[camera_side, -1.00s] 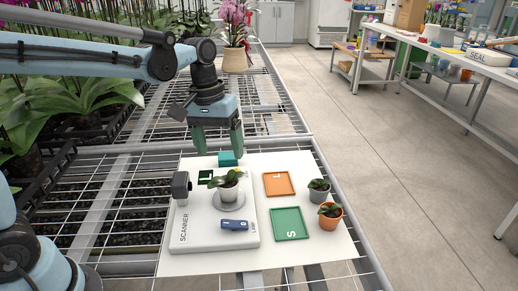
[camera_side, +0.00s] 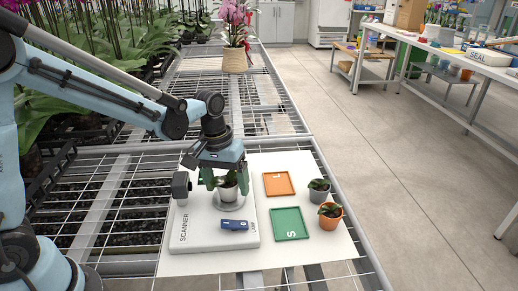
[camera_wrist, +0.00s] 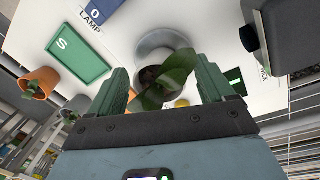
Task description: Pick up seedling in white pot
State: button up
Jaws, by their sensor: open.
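The seedling in the white pot (camera_side: 229,193) stands upright on the round plate of the white scanner (camera_side: 212,237). In the wrist view its green leaves (camera_wrist: 177,74) spread between my fingers and partly hide the pot. My gripper (camera_side: 226,181) is lowered over the seedling, pointing down, with one finger on each side of it. In the wrist view the fingers (camera_wrist: 163,82) are apart, and I cannot tell whether either one touches the pot or the leaves.
A dark scanner head (camera_side: 181,186) stands close to the left of my gripper. A blue lamp switch (camera_side: 234,225) is in front. An orange tray (camera_side: 279,184), a green tray (camera_side: 289,223), a grey pot (camera_side: 319,191) and an orange pot (camera_side: 330,216) are to the right.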

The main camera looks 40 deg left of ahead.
jog(key=shift+c, duration=0.3)
jog(key=c, duration=1.1)
jog(key=shift+r, duration=0.1)
